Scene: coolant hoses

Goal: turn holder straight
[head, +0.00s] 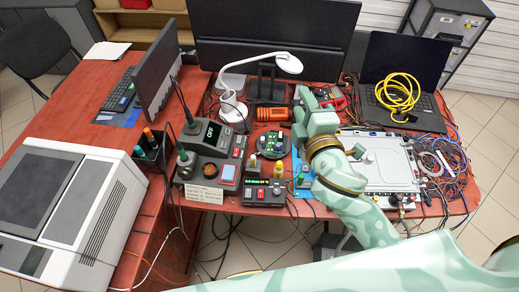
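The object that the task calls the holder cannot be identified with certainty. A small round stand with a green circuit board (271,144) sits on the table just left of my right gripper, and may be it. A black holder with tools (150,150) stands at the left, by the white machine. My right gripper (303,122) is over the middle of the table, its arm reaching in from the lower right. Its fingers are small and partly hidden by its own body, so their opening does not show clearly. My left gripper is not in view.
A soldering station (210,150) and a small meter box (264,193) stand left of my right arm. A white desk lamp (288,63) is behind. A silver case (385,160), tangled cables (440,160) and a laptop (405,60) with a yellow cable crowd the right side.

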